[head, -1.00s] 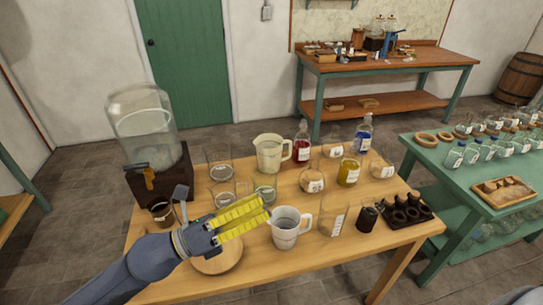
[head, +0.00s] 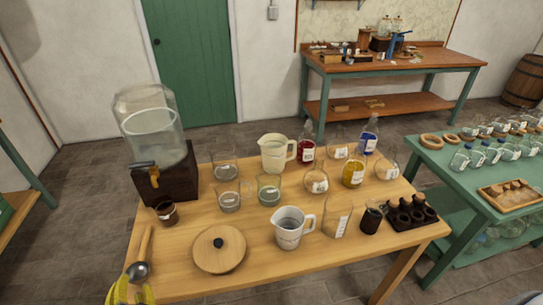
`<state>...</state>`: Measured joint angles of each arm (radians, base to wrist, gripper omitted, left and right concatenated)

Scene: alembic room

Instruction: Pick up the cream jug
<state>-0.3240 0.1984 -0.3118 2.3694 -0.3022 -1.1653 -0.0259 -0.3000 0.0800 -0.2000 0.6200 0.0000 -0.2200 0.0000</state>
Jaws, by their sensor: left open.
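The cream jug (head: 274,153) stands upright at the back middle of the wooden table, its handle pointing right. It looks empty of any gripper's hold. The lower part of my left arm is out of the picture. My right gripper is not in view.
A paler jug (head: 290,228), a round wooden lid (head: 219,249) and a metal scoop (head: 139,270) lie nearer. Beakers (head: 269,189) stand before the cream jug; a red bottle (head: 306,148) stands close on its right. A glass dispenser (head: 152,125) stands left.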

